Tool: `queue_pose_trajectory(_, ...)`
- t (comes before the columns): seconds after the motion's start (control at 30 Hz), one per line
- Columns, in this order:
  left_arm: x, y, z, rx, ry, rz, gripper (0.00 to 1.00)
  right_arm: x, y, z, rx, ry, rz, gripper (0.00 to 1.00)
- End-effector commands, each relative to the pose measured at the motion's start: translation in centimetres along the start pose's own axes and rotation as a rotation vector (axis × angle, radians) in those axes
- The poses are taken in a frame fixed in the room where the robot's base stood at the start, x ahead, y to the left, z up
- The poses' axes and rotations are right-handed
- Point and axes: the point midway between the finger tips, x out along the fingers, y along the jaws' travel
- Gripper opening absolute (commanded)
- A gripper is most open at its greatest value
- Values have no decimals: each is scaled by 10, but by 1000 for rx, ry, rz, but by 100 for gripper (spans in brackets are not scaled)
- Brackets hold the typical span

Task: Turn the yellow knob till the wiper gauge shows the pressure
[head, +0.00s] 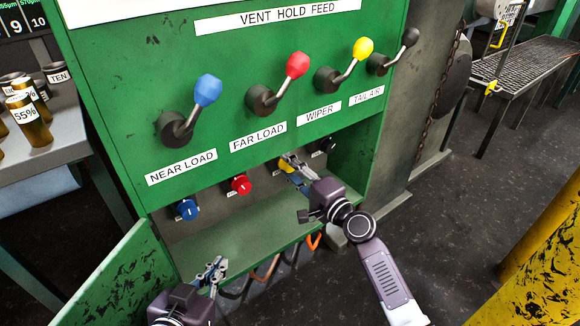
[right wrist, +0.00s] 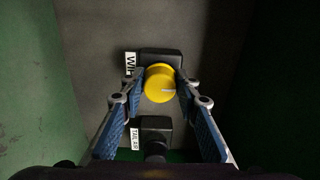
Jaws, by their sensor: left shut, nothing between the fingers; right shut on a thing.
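In the head view only a bit of the yellow knob (head: 285,166) shows behind my right gripper (head: 289,164). My right gripper (right wrist: 160,86) has its blue-padded fingers on both sides of the knob and is shut on it. A small pale mark shows on the knob face. My left gripper (head: 219,264) is shut and empty in front of the recess at the lower left. No wiper gauge is in view.
A blue knob (head: 186,209), a red knob (head: 239,184) and a black knob (head: 325,145) share the recess. Blue, red, yellow (head: 363,48) and black levers stick out above. An open green door (head: 118,280) stands at lower left. Labelled cans (head: 32,122) stand at left.

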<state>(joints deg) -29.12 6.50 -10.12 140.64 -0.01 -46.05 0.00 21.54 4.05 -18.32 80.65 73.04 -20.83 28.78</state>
Motion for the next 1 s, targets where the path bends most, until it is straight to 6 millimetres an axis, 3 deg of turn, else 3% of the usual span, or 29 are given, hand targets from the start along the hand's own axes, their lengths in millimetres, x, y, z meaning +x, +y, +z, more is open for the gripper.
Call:
queue_pose_trajectory(0.37,0,0,2,0,-6,0,0,0,1,-1,5,2,2,5)
queue_pose_trajectory(0.4,0,0,2,0,-6,0,0,0,1,-1,5,2,2,30)
queue_pose_trajectory(0.57,0,0,2,0,-5,0,0,0,1,-1,4,2,2,47)
queue_pose_trajectory(0.87,0,-1,0,1,-2,-1,0,-2,1,0,4,1,1,47)
queue_pose_trajectory(1.0,0,-1,0,1,-3,-1,0,-12,1,-1,2,1,1,47)
